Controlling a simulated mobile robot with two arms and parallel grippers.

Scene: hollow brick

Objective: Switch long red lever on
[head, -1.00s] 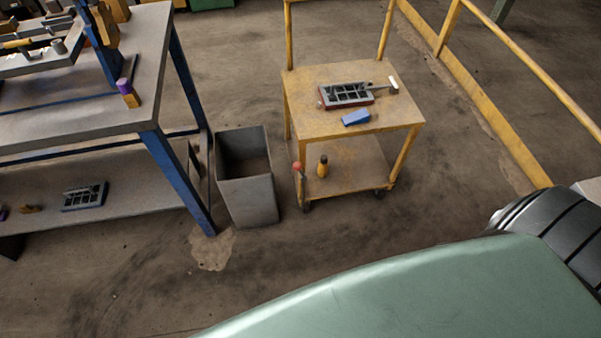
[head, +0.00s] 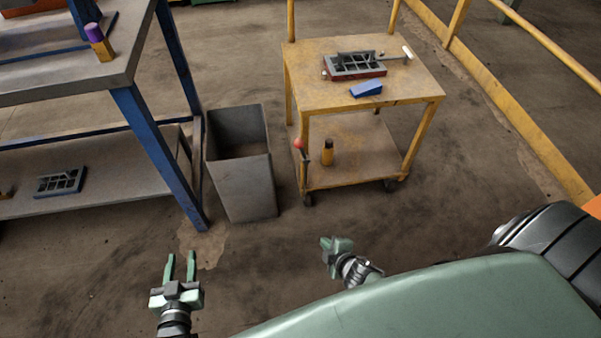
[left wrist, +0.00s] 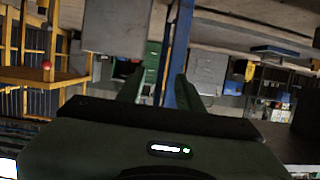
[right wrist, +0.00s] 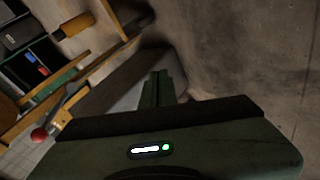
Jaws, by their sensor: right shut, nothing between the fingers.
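The long lever with a red ball knob (head: 299,143) stands at the front left leg of the yellow cart, its thin dark rod running down from the knob. The red knob also shows at the left of the left wrist view (left wrist: 47,65) and at the lower left of the right wrist view (right wrist: 38,134). My left gripper (head: 180,262) is open and empty, low and left of the lever. My right gripper (head: 328,243) is shut and empty, below and slightly right of the lever, apart from it.
The yellow cart (head: 300,95) carries a grey hollow brick mould (head: 355,64) and a blue wedge (head: 366,89); a yellow-black bottle (head: 327,152) stands on its lower shelf. A grey bin (head: 243,185) stands left of the lever, beside a blue-legged workbench (head: 150,130). Floor in front is clear.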

